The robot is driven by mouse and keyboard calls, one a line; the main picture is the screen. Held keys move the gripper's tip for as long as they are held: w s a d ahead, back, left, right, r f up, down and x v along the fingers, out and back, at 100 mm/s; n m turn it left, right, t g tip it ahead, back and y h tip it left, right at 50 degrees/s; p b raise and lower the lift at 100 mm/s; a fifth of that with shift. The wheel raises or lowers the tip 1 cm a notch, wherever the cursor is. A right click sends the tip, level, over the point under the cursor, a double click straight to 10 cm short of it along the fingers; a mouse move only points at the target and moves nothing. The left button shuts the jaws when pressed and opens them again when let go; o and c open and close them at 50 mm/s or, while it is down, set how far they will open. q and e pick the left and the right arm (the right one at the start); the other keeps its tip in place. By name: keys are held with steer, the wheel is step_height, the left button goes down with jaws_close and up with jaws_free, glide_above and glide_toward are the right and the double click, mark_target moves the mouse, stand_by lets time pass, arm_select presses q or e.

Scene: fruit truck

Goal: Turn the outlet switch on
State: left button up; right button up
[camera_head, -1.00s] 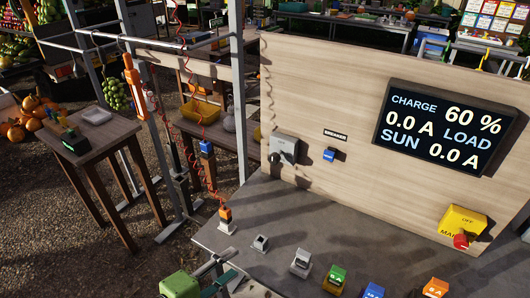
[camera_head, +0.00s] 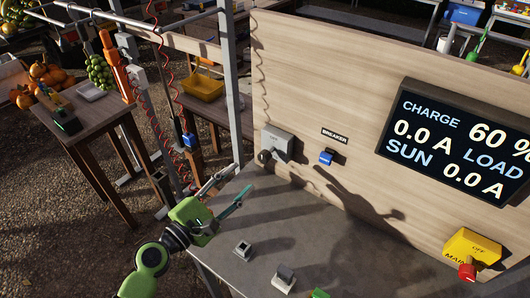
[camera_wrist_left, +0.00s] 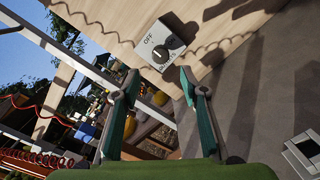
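The outlet switch is a grey box (camera_head: 279,143) on the wooden panel, with a dark round knob at its lower left. In the left wrist view the box (camera_wrist_left: 153,50) shows "OFF" at its upper left, and its dark knob (camera_wrist_left: 167,45) has a light mark. The lower label is partly unreadable. My left gripper (camera_head: 238,178) is open and empty, over the bench's back left part, below the switch and apart from it. In the left wrist view its two green fingers (camera_wrist_left: 160,82) point toward the box, with the knob beyond the gap. My right gripper is not in view.
A blue breaker switch (camera_head: 327,157) sits right of the box. A metal post (camera_head: 234,85) stands left of the panel. Small sockets (camera_head: 242,250) are on the grey bench. The display (camera_head: 457,143) reads 0.0 A load.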

mark_target(261, 159)
arm_select(q)
steer(key=p+x, duration=0.1)
steer(key=x, duration=0.9)
steer(key=shift+w+d+f, duration=0.1)
steer(key=shift+w+d, duration=0.3)
steer(key=shift+w, duration=0.1)
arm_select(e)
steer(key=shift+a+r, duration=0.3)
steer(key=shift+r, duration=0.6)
arm_select(q)
steer(key=c, duration=1.1)
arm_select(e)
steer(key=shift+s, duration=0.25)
